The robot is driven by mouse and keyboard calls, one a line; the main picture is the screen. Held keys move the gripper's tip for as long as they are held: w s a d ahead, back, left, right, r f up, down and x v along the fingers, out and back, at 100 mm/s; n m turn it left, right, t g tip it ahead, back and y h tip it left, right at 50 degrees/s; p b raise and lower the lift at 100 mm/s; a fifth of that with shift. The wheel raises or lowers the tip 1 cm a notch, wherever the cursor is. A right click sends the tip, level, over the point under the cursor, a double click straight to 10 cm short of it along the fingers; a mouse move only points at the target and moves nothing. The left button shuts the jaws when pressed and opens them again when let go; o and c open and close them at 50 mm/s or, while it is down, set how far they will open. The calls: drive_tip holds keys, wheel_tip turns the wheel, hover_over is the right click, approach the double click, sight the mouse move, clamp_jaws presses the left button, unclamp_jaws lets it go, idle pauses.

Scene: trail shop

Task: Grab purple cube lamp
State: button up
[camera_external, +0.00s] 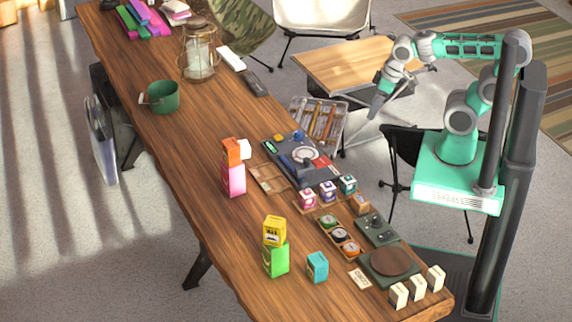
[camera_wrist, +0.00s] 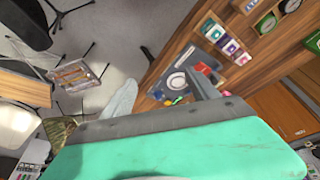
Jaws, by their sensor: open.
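In the wrist view the purple cube (camera_wrist: 230,47) is in the same row at upper right. My gripper (camera_external: 377,108) is up in the air beyond the table's right edge, well apart from the cubes. In the wrist view its two fingers (camera_wrist: 163,92) are spread with nothing between them.
A grey control deck (camera_external: 300,155) lies beside the cubes. A tray of round gauges (camera_external: 340,236) and a dark round-plate device (camera_external: 390,262) are in front. Stacked boxes (camera_external: 233,178), a green mug (camera_external: 162,97) and a lantern (camera_external: 199,62) stand farther left. A small side table (camera_external: 350,62) stands behind my arm.

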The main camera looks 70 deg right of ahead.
drive_tip(key=shift+c, duration=0.8)
drive_tip(key=n+t+y+b, duration=0.2)
drive_tip(key=n+y+b, duration=0.4)
drive_tip(key=n+b, duration=0.25)
approach(332, 184)
drive_tip(key=shift+m, duration=0.35)
drive_tip(key=d+f, duration=0.1)
drive_tip(key=f, duration=0.1)
drive_tip(key=s+d+f, duration=0.1)
drive_tip(key=f, duration=0.1)
drive_tip(key=d+f, duration=0.2)
drive_tip(key=shift+s+b, duration=0.3)
drive_tip(key=shift+b, duration=0.05)
drive_tip(key=a+t+y, duration=0.1)
drive_tip(key=w+a+t+y+b, duration=0.1)
drive_tip(key=a, duration=0.1)
drive_tip(key=w+a+r+n+t+y+b, duration=0.1)
drive_tip(key=a, duration=0.1)
drive_tip(key=shift+w+a+t+y, duration=0.1)
drive_tip(key=shift+a+t+y, duration=0.1)
drive_tip(key=shift+t+y, duration=0.15)
drive_tip(key=x, duration=0.6)
drive_tip(key=shift+d+f, duration=0.15)
drive_tip(key=shift+f, duration=0.05)
clamp_jaws()
